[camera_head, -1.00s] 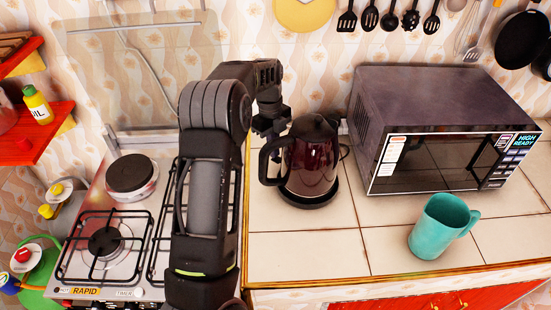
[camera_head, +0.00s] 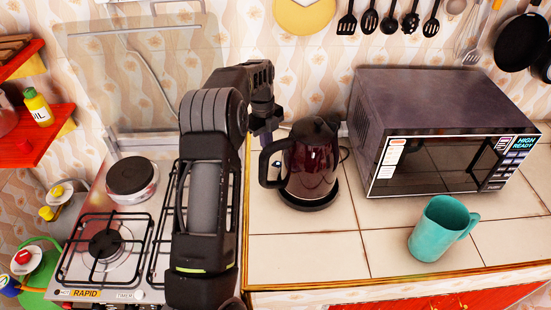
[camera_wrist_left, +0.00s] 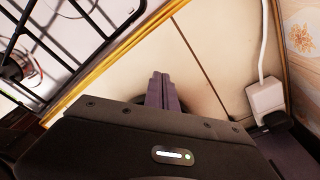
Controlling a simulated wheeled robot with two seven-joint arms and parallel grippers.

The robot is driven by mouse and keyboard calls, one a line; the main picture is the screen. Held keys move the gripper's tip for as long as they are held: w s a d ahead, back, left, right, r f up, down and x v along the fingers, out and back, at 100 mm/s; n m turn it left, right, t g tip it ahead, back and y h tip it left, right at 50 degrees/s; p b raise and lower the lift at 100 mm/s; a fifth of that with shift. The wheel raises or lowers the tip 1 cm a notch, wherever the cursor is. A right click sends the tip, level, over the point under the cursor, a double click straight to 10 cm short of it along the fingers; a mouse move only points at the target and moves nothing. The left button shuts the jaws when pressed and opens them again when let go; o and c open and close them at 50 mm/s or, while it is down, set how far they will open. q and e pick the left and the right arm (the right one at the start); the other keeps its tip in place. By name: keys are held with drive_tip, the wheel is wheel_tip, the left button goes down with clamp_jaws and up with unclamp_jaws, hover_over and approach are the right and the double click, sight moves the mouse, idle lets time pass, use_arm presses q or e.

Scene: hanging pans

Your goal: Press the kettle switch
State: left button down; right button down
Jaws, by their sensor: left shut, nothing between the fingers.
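The dark red kettle (camera_head: 312,168) with a black lid and handle stands upright on its black base (camera_head: 318,203) on the tiled counter. Its handle (camera_head: 268,172) faces left, towards the stove. A small bluish-white spot shows in the gap of the handle; I cannot tell whether it is the switch. My left gripper (camera_head: 265,136) is just behind and above the handle, at the kettle's left. I cannot tell whether it touches the kettle. In the left wrist view its fingers (camera_wrist_left: 160,90) are together and empty, pointing at the counter. My right gripper is not in view.
The microwave (camera_head: 430,150) stands right of the kettle, with a teal mug (camera_head: 441,228) in front. A gas stove (camera_head: 105,240) lies to the left. A white plug (camera_wrist_left: 267,97) with a cord is by the wall. The counter's front left is clear.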

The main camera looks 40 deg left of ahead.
use_arm(q)
drive_tip(key=shift+r, duration=0.55)
wheel_tip(320, 180, up, 7)
drive_tip(key=shift+a+f, duration=0.15)
drive_tip(key=shift+a, duration=0.2)
